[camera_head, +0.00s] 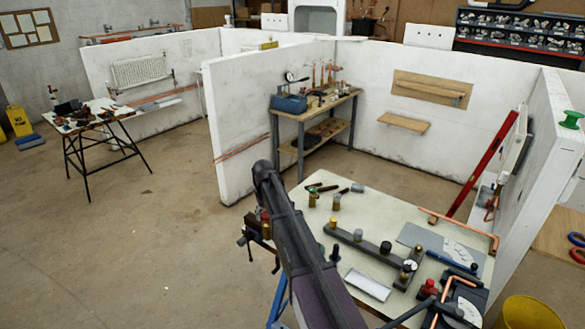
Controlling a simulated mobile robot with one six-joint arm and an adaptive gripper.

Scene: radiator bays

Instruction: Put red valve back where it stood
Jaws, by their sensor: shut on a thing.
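My dark arm rises from the bottom edge across the near left part of the bench (395,213). My gripper cannot be made out; it seems hidden behind the arm. A small red and brass piece (265,225) shows just left of the arm by the bench edge; I cannot tell whether it is the red valve or whether anything holds it. A red-topped piece (428,288) stands at the near right of the bench. A dark bar (375,257) lies across the bench with yellow, grey and black-topped fittings along it. Two brass pieces (312,197) (336,201) stand behind it.
A copper pipe (460,228) and grey plate (430,240) lie at the bench's right. A red level (487,163) leans by the right wall. A yellow bucket (528,313) stands near right.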

